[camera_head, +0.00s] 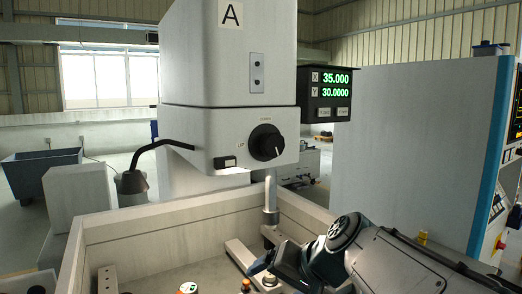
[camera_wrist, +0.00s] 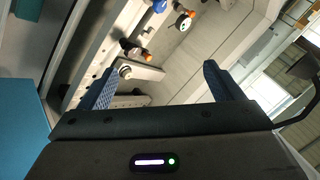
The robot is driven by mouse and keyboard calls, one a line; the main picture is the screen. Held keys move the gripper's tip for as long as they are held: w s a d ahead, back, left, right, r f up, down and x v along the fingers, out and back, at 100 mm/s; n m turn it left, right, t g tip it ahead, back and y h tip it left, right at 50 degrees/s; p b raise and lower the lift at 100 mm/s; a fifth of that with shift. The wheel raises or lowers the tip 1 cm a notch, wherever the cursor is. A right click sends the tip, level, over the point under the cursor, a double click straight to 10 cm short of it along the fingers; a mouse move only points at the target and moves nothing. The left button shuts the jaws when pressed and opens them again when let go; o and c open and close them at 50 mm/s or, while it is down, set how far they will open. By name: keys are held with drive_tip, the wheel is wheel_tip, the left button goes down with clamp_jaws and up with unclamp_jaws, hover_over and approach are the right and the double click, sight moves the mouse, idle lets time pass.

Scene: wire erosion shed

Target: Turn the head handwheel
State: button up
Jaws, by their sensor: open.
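The head handwheel (camera_head: 267,142) is a round black knob with a pale pointer mark, on the front of the grey machine head (camera_head: 230,125) marked A. It stands clear of my gripper, with nothing touching it. The handwheel is not clearly visible in the wrist view.
The tank's pale wall (camera_head: 150,215) surrounds the work area. A vertical rod (camera_head: 270,195) hangs under the head. A bent black lamp (camera_head: 132,182) is at left, a readout box (camera_head: 331,92) at right. Clamps and small parts lie in the tank, including a blue-capped one (camera_wrist: 159,6).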

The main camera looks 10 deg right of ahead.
drive_tip(key=w+d+r+m+t+y, duration=0.2)
drive_tip(key=w+d+r+m+t, duration=0.15)
drive_tip(key=w+r, duration=0.6)
drive_tip(key=m+t, duration=0.4)
drive_tip(key=t, duration=0.2)
approach(275, 145)
drive_tip(key=p+x, duration=0.4)
drive_tip(key=x, duration=0.6)
drive_tip(key=shift+p, duration=0.3)
drive_tip(key=shift+w+a, duration=0.25)
drive_tip(key=shift+w, duration=0.25)
drive_tip(key=shift+f, duration=0.1)
drive_tip(key=c, duration=1)
